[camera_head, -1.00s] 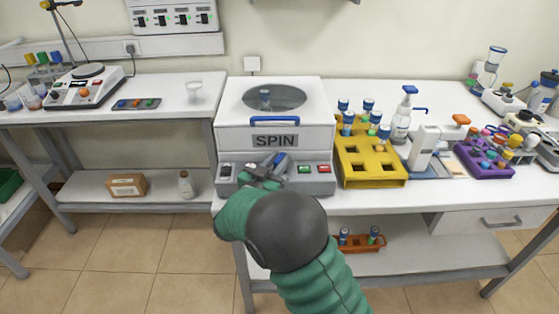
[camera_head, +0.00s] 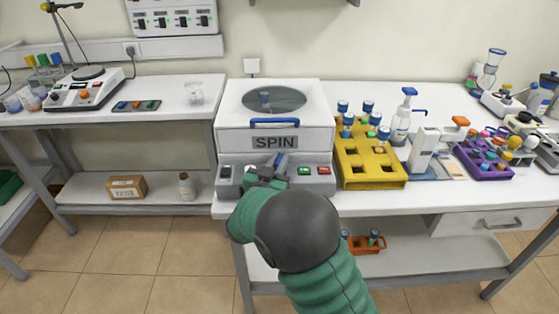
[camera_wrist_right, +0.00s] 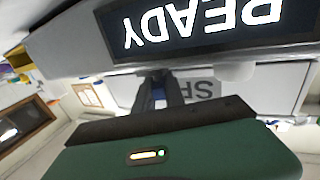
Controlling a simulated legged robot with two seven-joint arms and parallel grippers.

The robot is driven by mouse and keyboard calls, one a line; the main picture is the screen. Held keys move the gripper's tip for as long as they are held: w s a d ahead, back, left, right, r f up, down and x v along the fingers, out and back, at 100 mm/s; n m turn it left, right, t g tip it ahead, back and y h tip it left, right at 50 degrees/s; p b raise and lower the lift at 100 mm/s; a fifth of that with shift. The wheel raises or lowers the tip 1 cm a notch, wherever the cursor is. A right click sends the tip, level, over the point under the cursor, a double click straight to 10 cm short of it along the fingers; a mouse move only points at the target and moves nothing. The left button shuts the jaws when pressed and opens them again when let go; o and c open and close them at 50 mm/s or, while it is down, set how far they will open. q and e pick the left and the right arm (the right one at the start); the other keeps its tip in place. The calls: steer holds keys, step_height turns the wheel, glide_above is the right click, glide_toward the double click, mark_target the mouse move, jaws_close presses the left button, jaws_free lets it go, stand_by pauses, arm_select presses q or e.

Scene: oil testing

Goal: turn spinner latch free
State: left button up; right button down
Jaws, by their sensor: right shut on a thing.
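The white spinner (camera_head: 232,139), marked SPIN, stands on the bench with its lid down; a blue handle (camera_head: 275,122) runs along the lid's front. My left gripper is not in view.
A yellow rack (camera_head: 375,174) with blue-capped tubes stands close to the right of the spinner. A pump bottle (camera_head: 402,122) and a purple rack (camera_head: 487,168) are further right. The left bench has a hot plate (camera_head: 84,92) and a clear cup (camera_head: 193,95).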

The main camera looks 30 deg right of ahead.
steer(key=n+t+y+b, duration=0.2)
steer(key=n+t+y, duration=0.1)
steer(key=shift+d+f, duration=0.1)
steer(key=shift+f, duration=0.05)
steer(key=shift+n+t+y+b, duration=0.4)
steer(key=shift+n+t+y, duration=0.15)
steer(key=shift+y, duration=0.25)
steer(key=shift+t+y, duration=0.25)
steer(key=shift+y, duration=0.05)
steer(key=c, duration=1.7)
jaws_free()
